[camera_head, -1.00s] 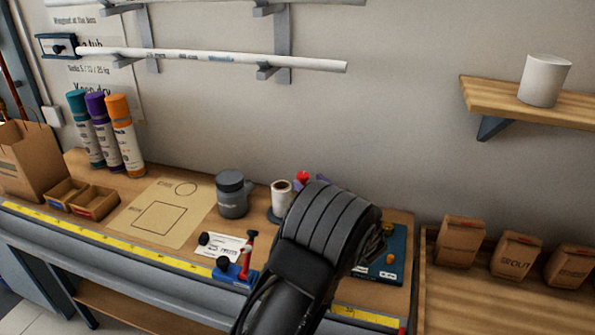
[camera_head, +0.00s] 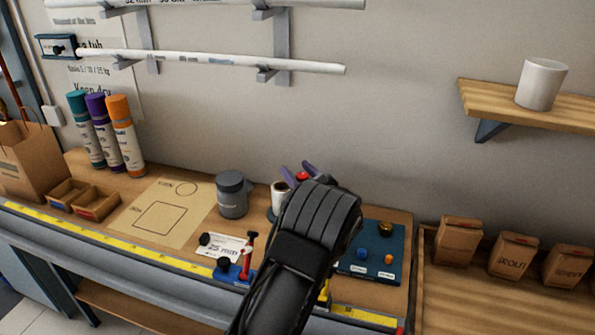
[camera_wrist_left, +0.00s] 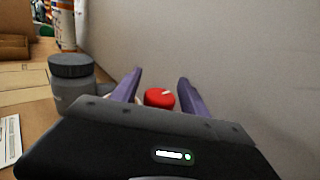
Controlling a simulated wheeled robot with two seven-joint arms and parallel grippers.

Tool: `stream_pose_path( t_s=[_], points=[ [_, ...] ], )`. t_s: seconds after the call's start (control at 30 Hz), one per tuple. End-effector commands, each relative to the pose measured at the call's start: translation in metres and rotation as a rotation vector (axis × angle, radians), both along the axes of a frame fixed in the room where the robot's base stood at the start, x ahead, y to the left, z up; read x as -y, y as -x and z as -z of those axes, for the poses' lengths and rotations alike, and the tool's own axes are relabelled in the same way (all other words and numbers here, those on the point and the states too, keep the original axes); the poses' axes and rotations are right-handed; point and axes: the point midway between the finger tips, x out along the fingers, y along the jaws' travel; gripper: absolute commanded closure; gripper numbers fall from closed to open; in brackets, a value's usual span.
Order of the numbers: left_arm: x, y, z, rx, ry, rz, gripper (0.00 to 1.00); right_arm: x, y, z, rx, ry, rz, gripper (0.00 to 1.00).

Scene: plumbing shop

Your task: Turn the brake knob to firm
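A red knob (camera_head: 302,176) with a pale mark on its top shows just beyond my left wrist, beside a white roll (camera_head: 279,194) on a dark base. My left gripper (camera_head: 301,171) has its purple fingers spread, with the knob seen between them. In the left wrist view, the red knob (camera_wrist_left: 160,97) sits between the two open fingers (camera_wrist_left: 160,85), apart from both. My own gripper body hides its lower part and whatever carries it. I cannot read any firm marking. My right gripper is not in view.
A grey lidded jar (camera_head: 232,194) stands left of the roll. A blue panel (camera_head: 350,268) with small knobs lies right of my wrist. A red-and-blue clamp-like tool (camera_head: 240,262) stands at the bench's front. The wall is close behind.

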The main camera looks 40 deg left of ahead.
Motion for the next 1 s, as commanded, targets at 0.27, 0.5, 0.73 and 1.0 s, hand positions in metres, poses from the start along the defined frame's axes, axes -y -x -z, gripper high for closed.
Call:
stream_pose_path(
  t_s=[0.27,0.5,0.73,1.0],
  points=[
    [0.0001,0.0002,-0.0003,0.0,0.0,0.0,0.71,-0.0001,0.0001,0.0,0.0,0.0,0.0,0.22],
    [0.0002,0.0001,-0.0004,0.0,0.0,0.0,0.9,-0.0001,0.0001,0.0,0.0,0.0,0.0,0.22],
    [0.0003,0.0001,-0.0004,0.001,0.0,0.0,1.0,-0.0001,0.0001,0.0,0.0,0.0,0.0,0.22],
    [0.0001,0.0002,-0.0004,0.002,-0.001,-0.026,1.0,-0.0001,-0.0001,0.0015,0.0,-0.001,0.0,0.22]
  ],
)
